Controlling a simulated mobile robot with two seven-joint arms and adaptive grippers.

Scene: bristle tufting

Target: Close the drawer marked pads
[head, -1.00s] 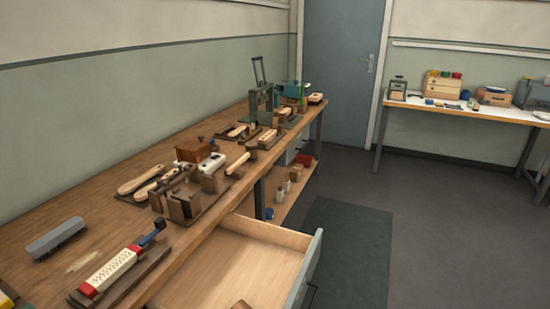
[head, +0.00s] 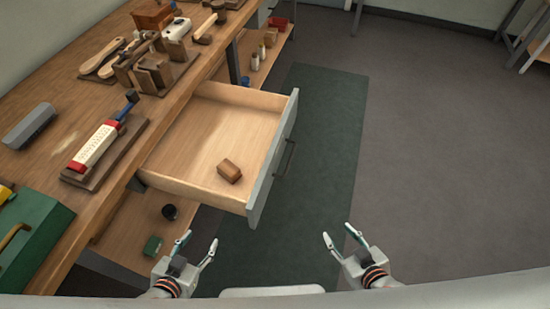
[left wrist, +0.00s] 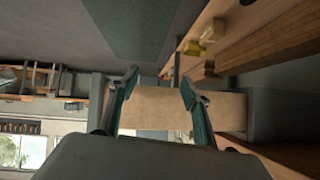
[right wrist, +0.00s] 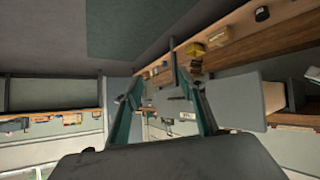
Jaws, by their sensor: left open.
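The drawer (head: 215,140) stands pulled out from under the long workbench, open toward the right. Its grey front (head: 258,190) bears a dark handle (head: 285,158). A small brown block (head: 229,171) lies inside. I cannot read any marking on it. My left gripper (head: 198,242) is open and empty, below and left of the drawer's near corner. In the left wrist view, a light wood panel (left wrist: 160,110), apparently the drawer's side, shows beyond its fingers. My right gripper (head: 338,235) is open and empty, right of the drawer front and apart from it. In the right wrist view, the grey front (right wrist: 240,100) shows beyond the fingers.
The workbench top (head: 60,150) carries a red and white tool (head: 95,145), a grey block (head: 30,126), a green box (head: 30,235) and wooden brush parts. A lower shelf (head: 130,225) holds small items. A green mat (head: 320,130) and clear floor lie right of the drawer.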

